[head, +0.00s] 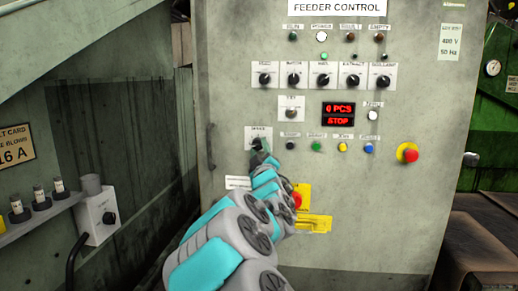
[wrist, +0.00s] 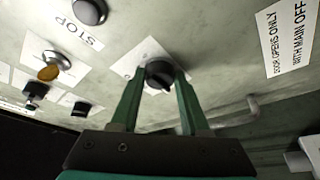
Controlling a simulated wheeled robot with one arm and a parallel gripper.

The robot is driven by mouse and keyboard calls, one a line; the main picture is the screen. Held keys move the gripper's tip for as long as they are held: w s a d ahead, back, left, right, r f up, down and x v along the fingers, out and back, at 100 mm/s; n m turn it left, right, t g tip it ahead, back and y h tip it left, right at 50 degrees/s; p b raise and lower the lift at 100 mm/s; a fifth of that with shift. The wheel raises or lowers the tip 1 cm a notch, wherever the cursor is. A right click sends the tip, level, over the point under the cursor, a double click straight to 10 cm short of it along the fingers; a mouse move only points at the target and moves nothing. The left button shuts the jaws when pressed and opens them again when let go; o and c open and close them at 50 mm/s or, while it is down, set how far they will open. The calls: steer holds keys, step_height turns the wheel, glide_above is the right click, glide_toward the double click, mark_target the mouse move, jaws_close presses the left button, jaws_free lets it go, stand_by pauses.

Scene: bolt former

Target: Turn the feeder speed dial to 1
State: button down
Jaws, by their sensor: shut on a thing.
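The feeder speed dial (wrist: 160,73) is a black round knob on a white plate, between my fingertips in the wrist view. In the head view its white plate (head: 252,131) shows on the grey control cabinet, left of the lower button row; the label is too small to read surely. My gripper (wrist: 159,80) has its two green fingers on either side of the knob and is shut on it. In the head view my gripper (head: 260,149) and arm cover the lower part of the dial. The scale marks and the pointed setting cannot be read.
Several black selector knobs (head: 323,79) sit in a row above. A key switch (head: 291,113) and red display (head: 338,114) reading "0 PCS STOP" are nearby. A red emergency button (head: 410,154) is at right; a door handle (head: 211,147) is at left.

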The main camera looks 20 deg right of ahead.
stand_by(0.4)
steer(key=shift+c, duration=1.9)
jaws_free()
steer(key=b+v, duration=0.1)
steer(key=v, duration=0.6)
steer(key=shift+s, duration=0.4)
steer(key=shift+a, duration=0.1)
